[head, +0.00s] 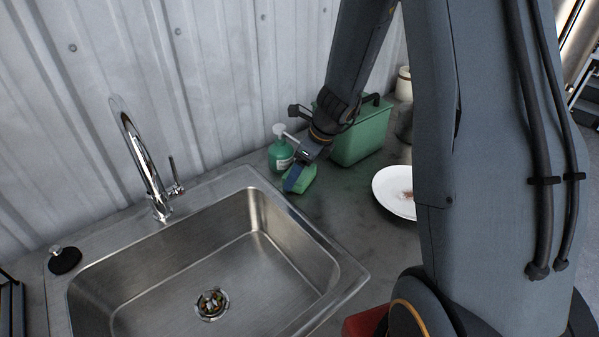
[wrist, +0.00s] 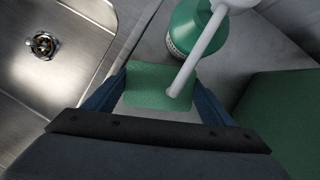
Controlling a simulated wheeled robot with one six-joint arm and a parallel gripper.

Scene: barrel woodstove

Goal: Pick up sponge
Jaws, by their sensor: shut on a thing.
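A green sponge (head: 301,178) is at the back of the counter, just right of the sink's far corner. In the wrist view the sponge (wrist: 158,86) lies between the two blue fingers of my gripper (wrist: 160,92), one on each side. My gripper (head: 297,177) is shut on the sponge. I cannot tell whether the sponge is lifted or still touches the counter. The white nozzle of the soap bottle crosses in front of part of the sponge in the wrist view.
A green soap pump bottle (head: 281,154) stands close behind my gripper. A green bin (head: 362,138) is to its right. A white plate (head: 392,190) lies farther right. The steel sink (head: 205,262) and tap (head: 143,165) are at left. The counter between sponge and plate is clear.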

